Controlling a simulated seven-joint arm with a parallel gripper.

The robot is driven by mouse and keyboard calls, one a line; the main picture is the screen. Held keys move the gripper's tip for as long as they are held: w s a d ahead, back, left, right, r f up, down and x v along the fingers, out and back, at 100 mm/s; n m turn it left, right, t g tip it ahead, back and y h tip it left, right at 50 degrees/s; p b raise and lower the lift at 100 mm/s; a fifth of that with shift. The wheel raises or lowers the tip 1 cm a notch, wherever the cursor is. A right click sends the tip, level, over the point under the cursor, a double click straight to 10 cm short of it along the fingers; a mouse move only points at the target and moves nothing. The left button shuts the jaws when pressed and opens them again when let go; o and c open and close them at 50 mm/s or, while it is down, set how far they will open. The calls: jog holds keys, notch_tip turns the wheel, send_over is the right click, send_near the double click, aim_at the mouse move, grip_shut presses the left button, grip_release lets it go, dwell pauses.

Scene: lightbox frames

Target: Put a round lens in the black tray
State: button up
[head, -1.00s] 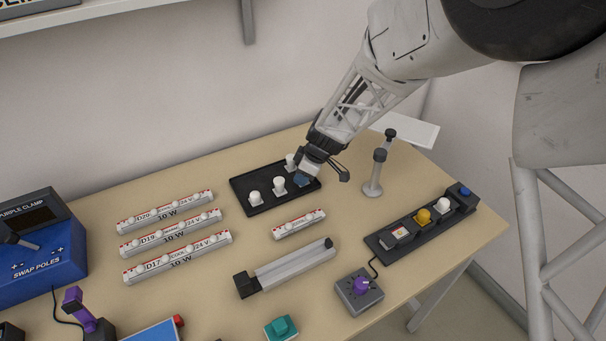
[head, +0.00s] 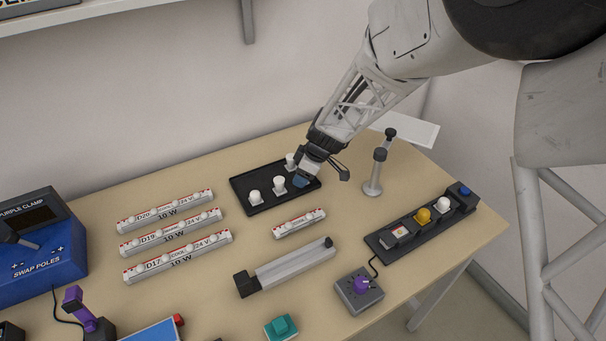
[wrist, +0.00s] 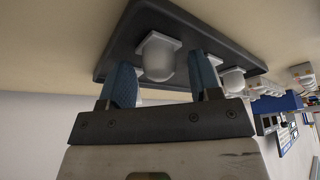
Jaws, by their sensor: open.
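The black tray (head: 238,183) lies near the back of the table with white round lenses on it. Three show in the head view: one at the front left (head: 255,198), one in the middle (head: 279,185) and one at the back (head: 291,161). My gripper (head: 302,182) is low over the tray's right end. In the wrist view my gripper (wrist: 164,78) is open, its blue fingers on either side of a white domed lens (wrist: 158,58) with a square base on the tray (wrist: 118,45). I cannot tell whether the fingers touch it. Another lens is partly behind the right finger.
Three long light bars (head: 176,257) lie at left and a short bar (head: 299,223) lies in front of the tray. A grey post (head: 374,175) stands right of my gripper. A button strip (head: 422,222) and a grey rail (head: 290,268) lie nearer the front.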

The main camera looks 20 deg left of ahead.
jog(key=v, duration=1.2)
dwell(0.6)
jog(key=s+d+r+m+t+h, duration=0.1)
jog(key=s+d+r+m, duration=0.4)
jog(key=d, duration=0.4)
jog(key=s+d+r+m+t+h, duration=0.1)
jog(key=s+d+r+m, duration=0.2)
jog(key=s+d+r, duration=0.45)
jog(key=s+d+r+m+h, duration=0.1)
jog(key=s+d+m+h, duration=0.1)
jog(key=s+d+m, duration=0.8)
jog(key=s+d, duration=0.6)
jog(key=s, duration=0.2)
jog(key=shift+d+t+h, duration=0.25)
jog(key=shift+t+h, duration=0.05)
jog(key=shift+h, duration=0.1)
